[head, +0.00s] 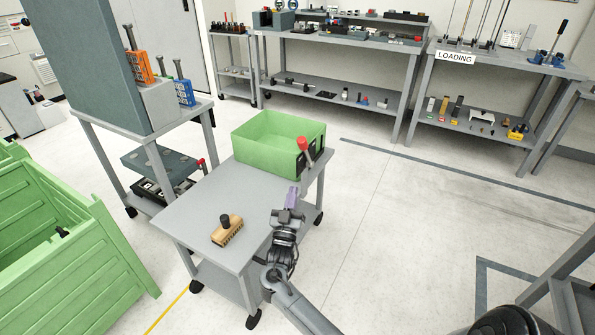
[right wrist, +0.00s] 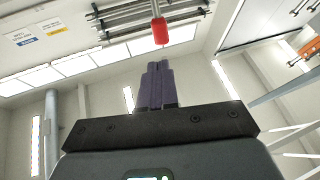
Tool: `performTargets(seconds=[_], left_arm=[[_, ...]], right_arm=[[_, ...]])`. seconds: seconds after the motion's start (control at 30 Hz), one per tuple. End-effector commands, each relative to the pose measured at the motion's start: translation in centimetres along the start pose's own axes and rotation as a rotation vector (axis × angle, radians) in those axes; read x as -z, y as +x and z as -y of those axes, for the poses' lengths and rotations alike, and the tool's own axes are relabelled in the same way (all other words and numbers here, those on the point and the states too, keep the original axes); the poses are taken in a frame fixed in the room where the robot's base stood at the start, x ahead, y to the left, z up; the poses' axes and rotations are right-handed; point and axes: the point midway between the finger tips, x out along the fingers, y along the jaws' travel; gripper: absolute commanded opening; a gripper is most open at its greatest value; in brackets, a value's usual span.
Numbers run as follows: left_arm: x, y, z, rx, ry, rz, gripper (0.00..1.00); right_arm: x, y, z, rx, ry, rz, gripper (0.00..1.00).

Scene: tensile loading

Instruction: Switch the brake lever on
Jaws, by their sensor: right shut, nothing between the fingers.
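The brake lever (head: 302,144) has a red knob on a thin grey stem. It stands up, tilted a little, at the right end of the grey cart (head: 200,200), by the corner of the green bin. In the right wrist view the red knob (right wrist: 160,30) hangs in from the top, just beyond my fingertips. My right gripper (head: 293,195) has purple fingers, shut with nothing between them. It is at the cart's right edge, below the lever in the picture and apart from it. The fingers also show in the right wrist view (right wrist: 156,76). My left gripper is out of view.
The green bin (head: 262,128) sits on the cart's far end. A wooden brush-like block (head: 227,231) with a dark knob lies on the near end. A large green crate (head: 70,240) is at the left. Floor to the right of the cart is clear.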

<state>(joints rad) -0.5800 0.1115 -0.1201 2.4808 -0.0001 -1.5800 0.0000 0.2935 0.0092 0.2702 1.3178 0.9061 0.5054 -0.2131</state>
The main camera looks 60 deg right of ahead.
Motion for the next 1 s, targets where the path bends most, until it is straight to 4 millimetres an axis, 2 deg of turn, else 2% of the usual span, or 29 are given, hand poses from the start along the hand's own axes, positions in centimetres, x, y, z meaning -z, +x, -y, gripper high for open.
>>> performTargets(seconds=[0.27, 0.7, 1.0], left_arm=[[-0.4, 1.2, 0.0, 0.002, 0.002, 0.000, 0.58], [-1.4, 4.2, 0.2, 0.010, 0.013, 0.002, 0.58], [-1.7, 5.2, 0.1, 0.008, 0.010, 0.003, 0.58]], right_arm=[[-0.2, 3.2, 0.0, -0.003, -0.001, -0.005, 0.00], [-0.3, 10.9, 0.0, -0.001, 0.000, -0.003, 0.00], [-0.1, 13.5, 0.0, -0.001, -0.001, -0.001, 0.00]])
